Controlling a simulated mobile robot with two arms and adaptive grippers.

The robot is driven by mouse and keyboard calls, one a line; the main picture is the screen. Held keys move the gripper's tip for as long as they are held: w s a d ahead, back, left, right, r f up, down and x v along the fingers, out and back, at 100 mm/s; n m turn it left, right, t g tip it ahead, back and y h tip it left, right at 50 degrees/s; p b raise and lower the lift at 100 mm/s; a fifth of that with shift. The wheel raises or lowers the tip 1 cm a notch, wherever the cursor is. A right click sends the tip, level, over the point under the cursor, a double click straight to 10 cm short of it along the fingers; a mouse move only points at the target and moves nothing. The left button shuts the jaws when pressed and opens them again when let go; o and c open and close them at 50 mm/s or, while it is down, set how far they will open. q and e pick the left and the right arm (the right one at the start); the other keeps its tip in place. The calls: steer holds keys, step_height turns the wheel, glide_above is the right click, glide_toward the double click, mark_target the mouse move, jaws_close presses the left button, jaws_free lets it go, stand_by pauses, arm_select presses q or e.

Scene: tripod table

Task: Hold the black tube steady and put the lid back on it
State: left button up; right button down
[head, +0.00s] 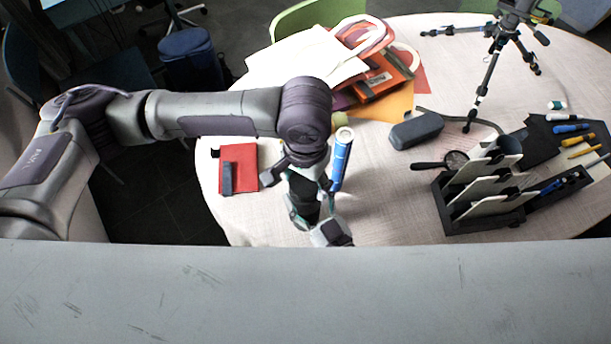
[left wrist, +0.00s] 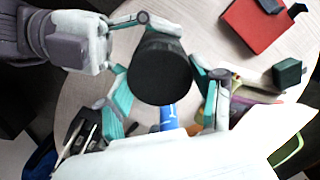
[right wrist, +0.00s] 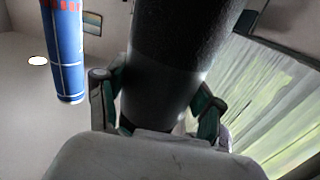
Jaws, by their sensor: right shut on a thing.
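The black tube (right wrist: 165,70) stands between the fingers of my right gripper (right wrist: 155,105), which is shut on it. A faint line crosses the tube in the right wrist view; I cannot tell if it is the lid's edge. In the left wrist view a round black end (left wrist: 160,70) faces the camera, between the spread fingers of my left gripper (left wrist: 162,95). I cannot tell if this end is the lid or the tube. The left gripper also shows in the head view (head: 308,195), just above the right gripper (head: 332,233), and mostly hides the black tube.
A blue tube with a pale top (head: 342,162) stands close beside the grippers. A red notebook (head: 238,167) lies to the left. A dark case (head: 417,130), a magnifier (head: 455,160), a black rack (head: 447,210) and a tripod (head: 490,75) are to the right.

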arm_select(q)
steer(key=c, duration=0.6)
steer(key=o, duration=1.3)
step_height(320, 180, up, 12)
steer(key=shift+r, duration=0.1)
arm_select(e)
steer(key=shift+c, duration=0.4)
jaws_free()
steer(key=shift+s, duration=0.1)
